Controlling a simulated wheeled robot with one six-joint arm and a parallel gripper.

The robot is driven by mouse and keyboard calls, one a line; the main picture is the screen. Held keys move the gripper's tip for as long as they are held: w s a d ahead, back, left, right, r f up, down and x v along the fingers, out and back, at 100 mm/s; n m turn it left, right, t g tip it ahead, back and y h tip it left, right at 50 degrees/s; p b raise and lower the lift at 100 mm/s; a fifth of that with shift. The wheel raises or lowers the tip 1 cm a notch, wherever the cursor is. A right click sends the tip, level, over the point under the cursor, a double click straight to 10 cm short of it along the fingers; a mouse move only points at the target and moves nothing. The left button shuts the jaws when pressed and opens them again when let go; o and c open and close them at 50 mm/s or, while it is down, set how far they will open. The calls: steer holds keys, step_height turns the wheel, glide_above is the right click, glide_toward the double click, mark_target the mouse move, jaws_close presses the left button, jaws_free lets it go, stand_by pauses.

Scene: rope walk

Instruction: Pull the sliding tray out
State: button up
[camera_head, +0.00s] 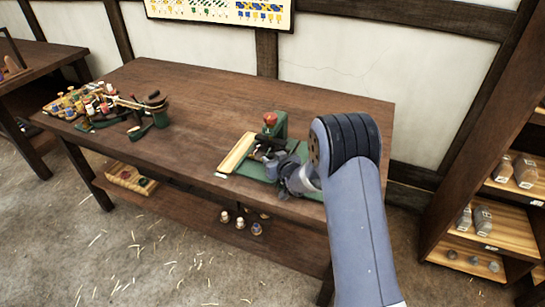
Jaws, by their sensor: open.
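A long, pale wooden piece (236,152), which looks like the sliding tray, lies at the left side of a green device (279,127) on the workbench. A small white label shows at its near end. The device has a red knob (270,119) on top and a green base. My gripper (262,155) is open, just right of the pale wooden piece and over the green base. Its fingertips are small and dark here, and I cannot tell whether they touch anything. My arm hides the right part of the device.
The dark wooden workbench (205,108) has clear room in its middle. At its left stand spools and a green winding device (155,110). A shelf unit (505,215) stands at the right.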

steer(key=shift+w+a+f, duration=0.2)
steer(key=shift+w+a, duration=0.1)
steer(key=shift+w, duration=0.25)
jaws_close()
stand_by(0.4)
